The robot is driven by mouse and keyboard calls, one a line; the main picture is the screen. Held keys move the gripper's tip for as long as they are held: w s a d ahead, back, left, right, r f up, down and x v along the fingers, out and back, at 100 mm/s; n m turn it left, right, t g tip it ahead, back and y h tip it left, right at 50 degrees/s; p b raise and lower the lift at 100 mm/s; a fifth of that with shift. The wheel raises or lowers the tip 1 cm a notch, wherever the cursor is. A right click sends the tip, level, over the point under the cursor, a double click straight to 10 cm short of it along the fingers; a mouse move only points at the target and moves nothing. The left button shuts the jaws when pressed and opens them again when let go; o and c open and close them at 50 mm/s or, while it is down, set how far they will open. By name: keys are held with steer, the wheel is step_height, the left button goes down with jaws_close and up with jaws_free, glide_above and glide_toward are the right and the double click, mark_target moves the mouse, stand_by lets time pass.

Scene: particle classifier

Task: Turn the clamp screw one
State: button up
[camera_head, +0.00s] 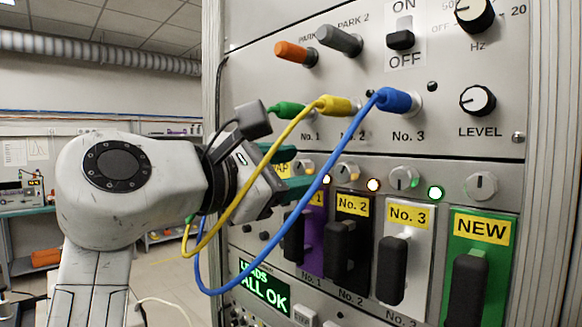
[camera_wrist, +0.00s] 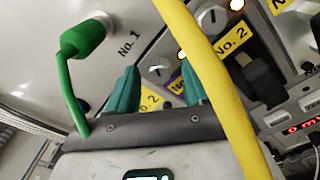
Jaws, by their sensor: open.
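Clamp screw one is a small round grey knob (camera_head: 304,167) above the purple No. 1 module (camera_head: 312,235), partly hidden by my fingers in the head view. In the wrist view the screw (camera_wrist: 158,68) lies between and just beyond the fingertips. My gripper (camera_head: 299,166) has two green fingers pointing at the panel. In the wrist view my gripper (camera_wrist: 160,70) is open, with nothing seen between the fingers but panel. I cannot tell whether the fingertips touch the screw.
A yellow cable (camera_head: 280,150) and a blue cable (camera_head: 320,180) hang in front of the panel by my gripper. The yellow one (camera_wrist: 205,60) crosses close to the right finger. Clamp screws two (camera_head: 347,171) and three (camera_head: 403,177) stand to the right. A green plug (camera_wrist: 82,40) is at left.

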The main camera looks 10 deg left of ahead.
steer(key=shift+c, duration=0.3)
jaws_close()
